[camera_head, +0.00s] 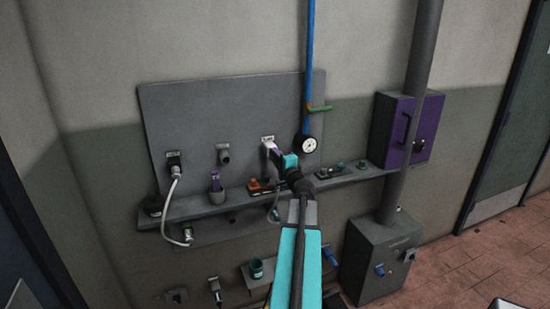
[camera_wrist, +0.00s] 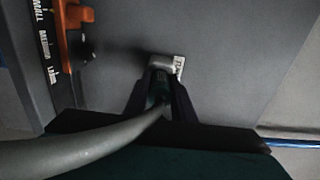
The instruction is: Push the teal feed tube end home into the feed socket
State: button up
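My gripper (camera_wrist: 163,98) reaches the wall panel, its two dark fingers closed on either side of the dark teal feed tube end (camera_wrist: 158,88). The tube's grey hose (camera_wrist: 90,146) bends from between the fingers to the lower left in the wrist view. The feed socket (camera_wrist: 162,64), a light grey fitting with a white label beside it, is directly ahead of the fingertips. The tube end lines up with the socket; its front is hidden, so I cannot tell how deep it sits. In the head view my gripper (camera_head: 273,150) covers most of the socket.
A grey shelf (camera_head: 232,204) below carries an orange-handled part (camera_head: 259,187) and a cup with a purple item. A gauge (camera_head: 309,145) on a blue pipe (camera_head: 310,60) with a green handle is close right of my arm. A purple cabinet (camera_head: 395,150) is farther right.

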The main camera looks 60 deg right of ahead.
grip_shut()
jog(key=shift+s+a, duration=0.1)
jog(key=shift+s, duration=0.1)
jog(key=shift+s+a, duration=0.2)
jog(key=shift+s, duration=0.05)
jog(key=shift+b+v, duration=1.2)
jog(key=shift+v, duration=1.35)
jog(key=shift+b+v, duration=0.3)
jog(key=shift+v, duration=0.6)
jog(key=shift+a, duration=0.1)
jog(key=w+a+b, duration=0.1)
jog(key=a+b, duration=0.1)
jog(key=w+a+b, duration=0.2)
jog(key=b, duration=0.1)
jog(key=shift+w+a+f+b, duration=0.15)
jog(key=shift+b, duration=0.15)
dwell(0.3)
